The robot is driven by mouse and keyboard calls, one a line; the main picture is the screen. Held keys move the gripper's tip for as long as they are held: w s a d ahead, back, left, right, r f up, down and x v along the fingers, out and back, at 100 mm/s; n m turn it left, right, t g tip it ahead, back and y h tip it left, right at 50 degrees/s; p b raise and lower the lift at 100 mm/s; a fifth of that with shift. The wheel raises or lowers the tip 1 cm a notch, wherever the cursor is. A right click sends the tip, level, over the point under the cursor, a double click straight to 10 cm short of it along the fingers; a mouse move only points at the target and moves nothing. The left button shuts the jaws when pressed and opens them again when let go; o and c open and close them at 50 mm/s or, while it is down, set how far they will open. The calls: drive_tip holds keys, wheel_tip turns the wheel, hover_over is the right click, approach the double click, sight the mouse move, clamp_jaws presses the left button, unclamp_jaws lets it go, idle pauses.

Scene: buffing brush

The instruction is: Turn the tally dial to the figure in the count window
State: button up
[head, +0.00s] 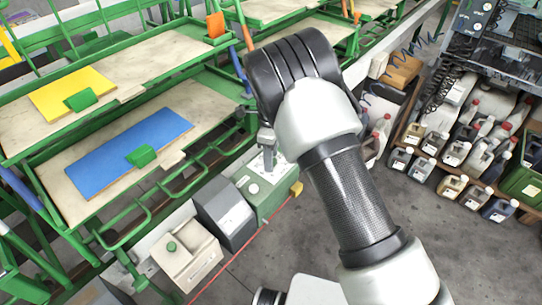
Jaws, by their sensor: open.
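A green box (273,203) stands low in the middle, with a pale panel on top. A small round white dial (253,188) sits on its left part; I take this for the tally dial. Its markings are too small to read. I cannot make out a count window or its figure. My gripper (267,146) hangs below the black wrist of my arm, over the far edge of the green box. It is mostly hidden by the wrist; it is open and appears apart from the dial.
A dark grey box (226,217) and a beige box with a green knob (187,257) stand left of the green box. A green rack with yellow and blue boards (127,152) fills the left. Jugs (451,187) stand on shelves at right. Grey floor lies free in front.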

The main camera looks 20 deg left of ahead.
wheel_tip(320, 180, up, 17)
drive_tip(key=p, duration=0.1)
drive_tip(key=shift+r, duration=0.2)
idle(0.5)
